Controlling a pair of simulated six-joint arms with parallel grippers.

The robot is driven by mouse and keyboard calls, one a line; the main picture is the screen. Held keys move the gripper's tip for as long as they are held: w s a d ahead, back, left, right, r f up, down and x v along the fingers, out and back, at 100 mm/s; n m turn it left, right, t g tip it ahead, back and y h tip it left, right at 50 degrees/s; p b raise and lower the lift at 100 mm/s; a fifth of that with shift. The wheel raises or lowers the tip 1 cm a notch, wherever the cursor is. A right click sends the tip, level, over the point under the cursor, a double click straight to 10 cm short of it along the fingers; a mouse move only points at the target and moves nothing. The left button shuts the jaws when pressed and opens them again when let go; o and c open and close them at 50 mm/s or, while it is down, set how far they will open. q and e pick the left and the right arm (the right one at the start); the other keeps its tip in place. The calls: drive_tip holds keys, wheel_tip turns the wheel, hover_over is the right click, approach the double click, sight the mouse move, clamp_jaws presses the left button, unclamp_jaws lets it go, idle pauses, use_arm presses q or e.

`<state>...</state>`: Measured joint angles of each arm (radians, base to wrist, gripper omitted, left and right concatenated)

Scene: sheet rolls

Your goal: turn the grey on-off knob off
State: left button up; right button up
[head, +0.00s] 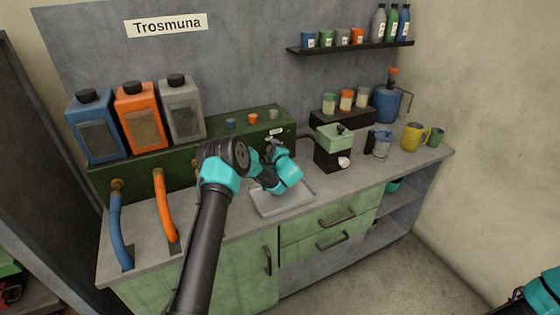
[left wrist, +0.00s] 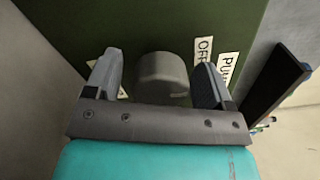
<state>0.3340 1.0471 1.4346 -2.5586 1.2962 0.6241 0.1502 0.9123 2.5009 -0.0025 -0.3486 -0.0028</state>
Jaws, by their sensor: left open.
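The grey knob (left wrist: 162,76) sits on the dark green face of the box (left wrist: 120,30) in the left wrist view. My left gripper (left wrist: 158,82) is open, with one finger on each side of the knob. Gaps show between both fingers and the knob. A white OFF label (left wrist: 203,50) is right of the knob, and a second label is mostly hidden behind the left finger. In the head view my left gripper (head: 276,148) is at the right end of the green box's front, and I cannot make out the knob there. My right gripper is not in view.
Blue (head: 96,128), orange (head: 140,118) and grey (head: 182,110) canisters stand on the green box. A grey tray (head: 280,203) lies below my left wrist. A green-and-black device (head: 334,148) stands just right of it. A yellow mug (head: 412,138) is further right.

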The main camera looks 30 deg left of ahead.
use_arm(q)
drive_tip(key=v, duration=1.7)
